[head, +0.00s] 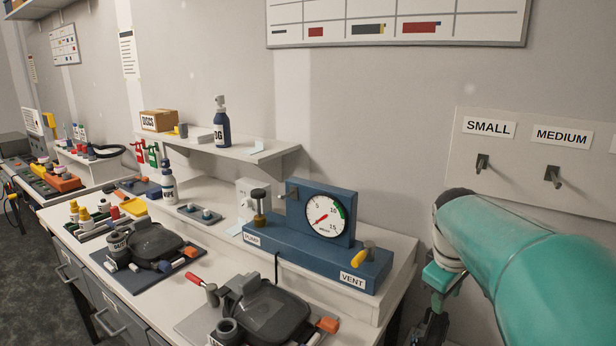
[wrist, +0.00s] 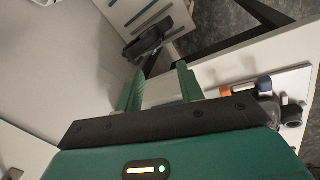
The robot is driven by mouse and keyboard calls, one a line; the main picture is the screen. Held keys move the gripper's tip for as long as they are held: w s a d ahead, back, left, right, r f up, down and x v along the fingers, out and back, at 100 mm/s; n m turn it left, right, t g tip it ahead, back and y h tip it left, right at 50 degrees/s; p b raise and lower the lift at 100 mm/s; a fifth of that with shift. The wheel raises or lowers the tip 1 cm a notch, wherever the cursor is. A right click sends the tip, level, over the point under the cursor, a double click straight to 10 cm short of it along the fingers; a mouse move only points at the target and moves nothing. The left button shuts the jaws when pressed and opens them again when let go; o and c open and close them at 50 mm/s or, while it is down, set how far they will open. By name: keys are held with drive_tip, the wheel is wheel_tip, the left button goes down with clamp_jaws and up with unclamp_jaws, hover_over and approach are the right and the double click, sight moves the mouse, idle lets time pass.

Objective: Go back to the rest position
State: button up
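My gripper (wrist: 160,84) shows in the wrist view with its two green fingers apart and nothing between them. In the head view my teal arm comes in from the right and bends down at the bench's right end; the fingertips cannot be made out there. The blue pump unit (head: 318,250) with a round gauge (head: 326,217) stands on the raised bench part, left of my arm and apart from it. Its yellow VENT lever (head: 363,257) is at the right end, and a dark knob (head: 259,203) stands at the PUMP end.
Two dark lidded devices (head: 266,312) (head: 153,241) sit on the bench (head: 187,289). A wall shelf (head: 215,148) holds a box (head: 158,120) and a spray bottle (head: 221,123). Empty hooks (head: 482,163) (head: 553,177) under SMALL and MEDIUM labels are on the wall above my arm.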

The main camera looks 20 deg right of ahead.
drive_tip(key=s+a+f+m+t+y, duration=0.1)
drive_tip(key=s+a, duration=0.4)
drive_tip(key=a, duration=0.6)
drive_tip(key=s+a+f+m+t+y, duration=0.1)
drive_tip(key=s+a, duration=0.4)
drive_tip(key=a, duration=0.7)
drive_tip(key=shift+a+f+m+t+y, duration=0.3)
drive_tip(key=shift+m+t, duration=0.6)
drive_tip(key=shift+m, duration=0.1)
drive_tip(key=shift+s+d, duration=0.2)
